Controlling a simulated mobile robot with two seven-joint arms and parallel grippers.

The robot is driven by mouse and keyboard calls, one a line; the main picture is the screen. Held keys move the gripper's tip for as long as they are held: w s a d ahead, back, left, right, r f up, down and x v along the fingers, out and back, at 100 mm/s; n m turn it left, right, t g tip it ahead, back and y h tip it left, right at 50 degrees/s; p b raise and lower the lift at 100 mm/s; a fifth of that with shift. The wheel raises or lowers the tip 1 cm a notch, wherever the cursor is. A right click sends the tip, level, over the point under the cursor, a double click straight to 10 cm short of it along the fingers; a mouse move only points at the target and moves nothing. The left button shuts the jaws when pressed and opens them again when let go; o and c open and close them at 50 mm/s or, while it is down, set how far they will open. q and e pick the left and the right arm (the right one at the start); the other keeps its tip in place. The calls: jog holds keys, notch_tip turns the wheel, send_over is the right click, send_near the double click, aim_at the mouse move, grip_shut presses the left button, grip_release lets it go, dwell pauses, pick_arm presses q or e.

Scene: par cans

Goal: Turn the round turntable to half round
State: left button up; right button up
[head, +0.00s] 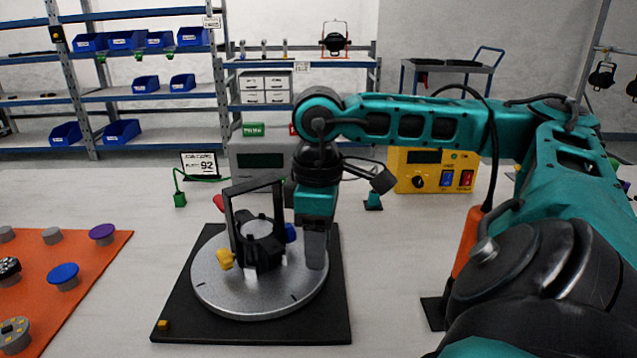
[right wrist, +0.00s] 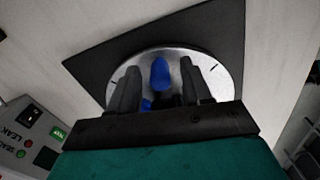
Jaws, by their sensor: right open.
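The round silver turntable (head: 215,285) lies on a black square base plate (head: 335,325) in the middle of the head view. A black yoke-shaped fixture (head: 258,250) stands on it, with a yellow knob (head: 225,259) at front left and a blue knob (head: 290,232) at right. My right gripper (head: 315,252) points down over the turntable's right part, beside the blue knob. In the right wrist view the open fingers (right wrist: 158,85) stand either side of the blue knob (right wrist: 160,72). Contact is not visible. My left gripper is not in view.
An orange mat (head: 90,275) with several round knobs lies at left. A yellow power box (head: 432,170), a grey box (head: 262,160) and a "92" sign (head: 200,166) stand behind the turntable. Shelves with blue bins line the back wall.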

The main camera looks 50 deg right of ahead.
notch_tip(320, 180, up, 12)
jog(key=p, duration=0.5)
jog(key=shift+r, duration=0.25)
jog(key=shift+c, duration=0.5)
